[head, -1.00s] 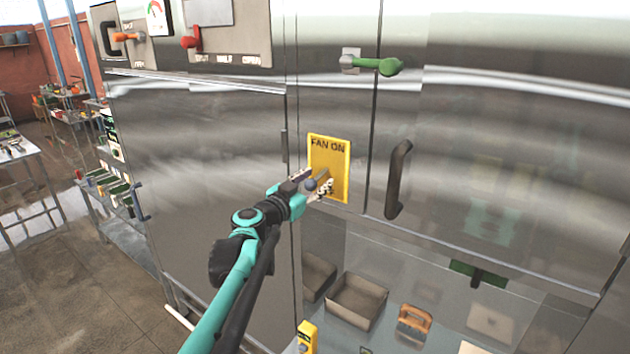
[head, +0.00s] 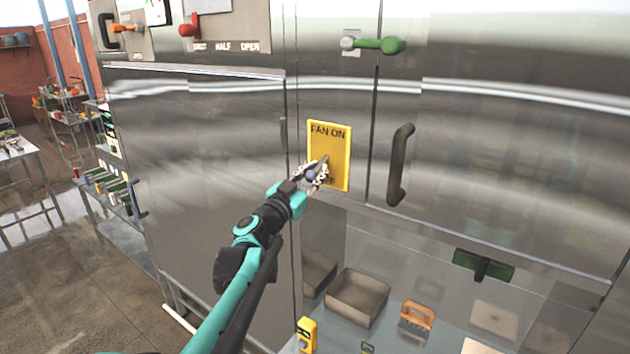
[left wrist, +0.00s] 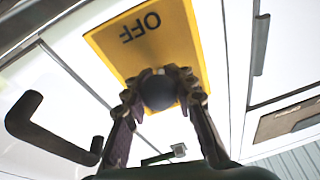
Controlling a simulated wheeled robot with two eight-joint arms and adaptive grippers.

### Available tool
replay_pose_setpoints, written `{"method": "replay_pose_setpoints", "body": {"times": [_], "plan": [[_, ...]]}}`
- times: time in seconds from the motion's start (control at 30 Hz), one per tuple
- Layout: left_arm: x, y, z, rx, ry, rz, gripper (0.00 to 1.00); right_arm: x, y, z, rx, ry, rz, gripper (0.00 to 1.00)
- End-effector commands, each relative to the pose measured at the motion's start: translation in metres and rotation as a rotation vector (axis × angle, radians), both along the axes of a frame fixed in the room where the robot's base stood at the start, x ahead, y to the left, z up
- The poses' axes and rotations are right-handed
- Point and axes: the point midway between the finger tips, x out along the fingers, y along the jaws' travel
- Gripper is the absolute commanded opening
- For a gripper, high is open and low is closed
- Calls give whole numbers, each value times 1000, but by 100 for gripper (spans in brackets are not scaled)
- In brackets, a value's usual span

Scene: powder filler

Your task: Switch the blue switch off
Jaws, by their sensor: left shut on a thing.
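The yellow switch plate (head: 338,150), marked FAN ON at its top, is fixed to the steel cabinet front. It also shows in the left wrist view (left wrist: 112,52), with the word OFF readable upside down. The blue switch (left wrist: 158,90) has a dark blue round knob; in the head view the knob is small and partly covered by my fingers, and its lever points up toward FAN ON. My left gripper (head: 316,175) is at the lower left of the plate. In the left wrist view my left gripper (left wrist: 160,95) has its fingers closed around the knob. My right gripper is out of view.
A black door handle (head: 400,165) stands out just right of the plate. A green lever (head: 385,45) sits above and a red lever (head: 188,30) at upper left. Below is a glass-fronted bay with a grey bin (head: 357,297). The cabinet front left of the plate is clear.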

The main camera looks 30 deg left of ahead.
Motion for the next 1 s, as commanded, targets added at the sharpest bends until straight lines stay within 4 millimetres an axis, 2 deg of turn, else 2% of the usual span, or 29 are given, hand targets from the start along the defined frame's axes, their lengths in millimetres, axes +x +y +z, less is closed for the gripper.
{"method": "replay_pose_setpoints", "body": {"times": [0.07, 0.4, 0.43, 0.5, 0.83, 1.0], "plan": [[0, -1, -5, 0, -20, 1, 0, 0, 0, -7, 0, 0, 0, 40], [0, 0, -2, 1, -31, 2, 0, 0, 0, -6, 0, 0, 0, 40], [0, 0, -2, 1, -31, 2, 29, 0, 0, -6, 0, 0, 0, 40], [0, 0, -2, 1, -31, 2, 47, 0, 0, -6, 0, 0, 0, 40], [-1, 0, -2, 1, -31, 2, 48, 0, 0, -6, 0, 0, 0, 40], [-21, 2, -7, 1, -31, 5, 48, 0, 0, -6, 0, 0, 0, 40]]}}
